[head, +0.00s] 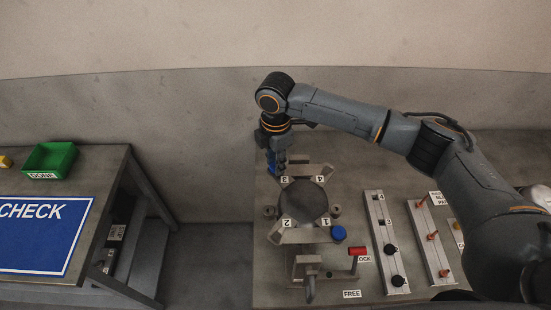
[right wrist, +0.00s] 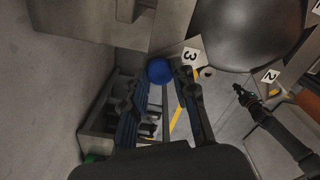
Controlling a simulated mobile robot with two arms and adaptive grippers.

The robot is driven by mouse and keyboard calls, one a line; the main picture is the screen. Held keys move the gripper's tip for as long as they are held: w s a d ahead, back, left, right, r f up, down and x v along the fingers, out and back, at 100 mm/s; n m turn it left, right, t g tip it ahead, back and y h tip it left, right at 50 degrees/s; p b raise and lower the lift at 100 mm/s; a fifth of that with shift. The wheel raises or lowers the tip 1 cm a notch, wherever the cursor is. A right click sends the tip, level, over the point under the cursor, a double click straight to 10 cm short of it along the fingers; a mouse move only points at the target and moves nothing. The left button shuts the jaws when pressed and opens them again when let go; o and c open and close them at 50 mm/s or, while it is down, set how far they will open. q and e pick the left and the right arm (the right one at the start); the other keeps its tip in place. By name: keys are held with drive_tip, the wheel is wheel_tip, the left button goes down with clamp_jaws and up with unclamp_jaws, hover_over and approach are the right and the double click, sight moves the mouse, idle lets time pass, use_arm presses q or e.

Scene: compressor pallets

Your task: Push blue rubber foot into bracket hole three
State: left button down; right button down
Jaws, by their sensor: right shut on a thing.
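My right gripper (head: 272,170) points down at the back left corner of the compressor bracket, by label 3 (head: 285,179). In the right wrist view its fingers (right wrist: 165,76) are shut on a blue rubber foot (right wrist: 159,70), close beside label 3 (right wrist: 190,57). The bracket hole there is hidden, so I cannot tell whether the foot touches it. Another blue foot (head: 339,233) sits at the corner by label 1. The round dark compressor (head: 304,200) is in the middle.
A red block (head: 357,251) by the LOCK label and a clamp lever (head: 309,287) stand in front. Two racks stand to the right, one with black pieces (head: 397,280), one with copper-coloured pins (head: 433,236). A green bin (head: 50,160) is on the left table, across a gap.

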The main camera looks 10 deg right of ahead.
drive_tip(key=shift+f, duration=0.15)
drive_tip(key=c, duration=1)
unclamp_jaws()
wheel_tip(320, 180, up, 12)
drive_tip(key=shift+r, duration=0.1)
drive_tip(key=shift+s, duration=0.1)
